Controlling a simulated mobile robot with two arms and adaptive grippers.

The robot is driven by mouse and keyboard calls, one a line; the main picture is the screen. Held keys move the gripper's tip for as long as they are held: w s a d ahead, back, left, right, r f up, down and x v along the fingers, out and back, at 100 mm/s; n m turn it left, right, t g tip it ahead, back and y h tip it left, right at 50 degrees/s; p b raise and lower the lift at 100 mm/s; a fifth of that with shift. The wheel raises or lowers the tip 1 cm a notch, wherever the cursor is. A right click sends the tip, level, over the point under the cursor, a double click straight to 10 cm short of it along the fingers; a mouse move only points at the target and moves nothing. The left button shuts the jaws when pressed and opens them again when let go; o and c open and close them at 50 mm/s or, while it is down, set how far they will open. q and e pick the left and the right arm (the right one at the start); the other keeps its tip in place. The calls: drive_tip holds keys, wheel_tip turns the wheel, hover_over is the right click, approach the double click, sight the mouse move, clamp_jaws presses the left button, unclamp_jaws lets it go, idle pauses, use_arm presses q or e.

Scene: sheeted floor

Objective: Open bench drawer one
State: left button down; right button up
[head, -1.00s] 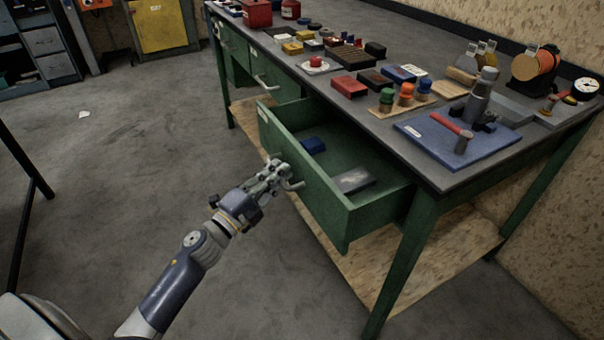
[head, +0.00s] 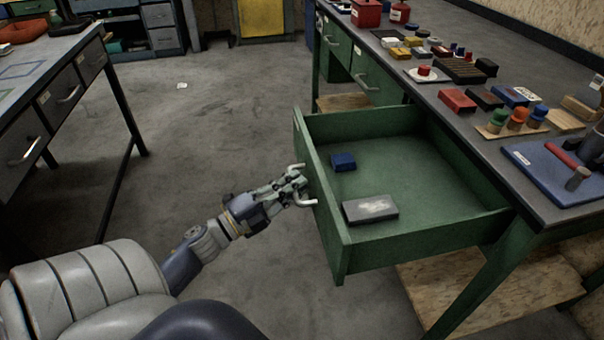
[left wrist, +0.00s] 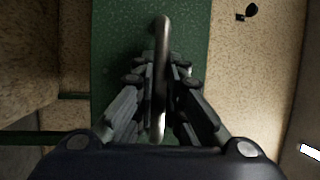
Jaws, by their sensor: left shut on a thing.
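The green bench drawer (head: 420,255) is pulled well out of the green workbench on the right in the head view. A small blue box (head: 343,161) and a flat grey block (head: 370,209) lie inside it. My left gripper (head: 297,184) is at the drawer's front and is shut on the metal handle (head: 308,203). In the left wrist view the handle (left wrist: 161,80) runs upright between the fingers (left wrist: 160,95), with the green drawer front (left wrist: 110,40) behind it. My right gripper is not in view.
The bench top (head: 470,92) carries several small blocks, bottles and a blue mat (head: 540,175). Another closed drawer (head: 366,80) is farther along the bench. A second table (head: 60,110) stands at the left.

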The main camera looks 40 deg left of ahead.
use_arm(q)
drive_tip(key=shift+s+a, duration=0.1)
drive_tip(key=c, duration=1.9)
unclamp_jaws()
drive_tip(key=v, duration=1.2)
drive_tip(key=shift+f, duration=0.1)
